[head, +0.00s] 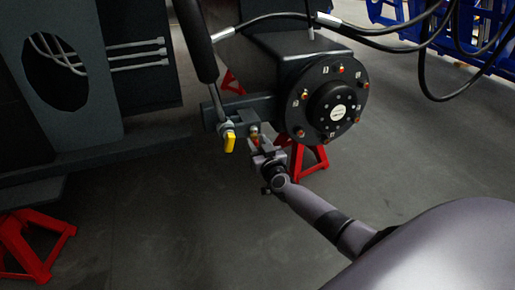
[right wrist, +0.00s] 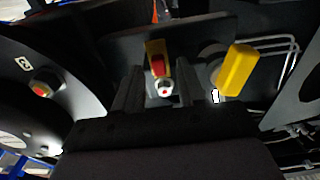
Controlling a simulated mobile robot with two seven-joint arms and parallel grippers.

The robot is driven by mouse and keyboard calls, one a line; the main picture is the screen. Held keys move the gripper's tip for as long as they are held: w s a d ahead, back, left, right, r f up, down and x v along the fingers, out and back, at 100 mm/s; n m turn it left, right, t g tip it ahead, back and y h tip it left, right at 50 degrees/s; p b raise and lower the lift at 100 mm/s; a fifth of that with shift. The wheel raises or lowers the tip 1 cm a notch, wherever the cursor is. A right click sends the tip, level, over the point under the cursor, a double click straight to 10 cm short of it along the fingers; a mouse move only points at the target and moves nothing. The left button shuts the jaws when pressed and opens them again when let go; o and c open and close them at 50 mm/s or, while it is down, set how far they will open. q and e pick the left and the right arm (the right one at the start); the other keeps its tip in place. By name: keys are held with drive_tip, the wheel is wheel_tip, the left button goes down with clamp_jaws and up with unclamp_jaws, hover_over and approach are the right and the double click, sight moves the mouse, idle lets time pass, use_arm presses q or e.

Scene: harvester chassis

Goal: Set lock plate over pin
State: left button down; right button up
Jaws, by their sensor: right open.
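My right gripper (head: 259,156) is in front of the bracket below the hydraulic cylinder. In the right wrist view its two dark fingers (right wrist: 160,92) are apart, with nothing clearly gripped. Between and beyond them is a pin-like fitting (right wrist: 164,88) with a pale, red-centred end. A small red and yellow plate-like piece (right wrist: 156,60) stands just above it; I cannot tell whether this is the lock plate. A larger yellow piece (right wrist: 237,70) is right of the fingers; in the head view it hangs at the rod's lower end (head: 229,141). My left gripper is out of view.
A round black hub (head: 333,104) with several orange-tipped studs is right of the bracket. Red stands (head: 304,158) are below and at lower left (head: 32,243). Black hoses (head: 425,60) loop at upper right. Floor in front is clear.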

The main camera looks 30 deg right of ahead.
drive_tip(key=shift+w, duration=0.15)
drive_tip(key=shift+c, duration=0.3)
clamp_jaws()
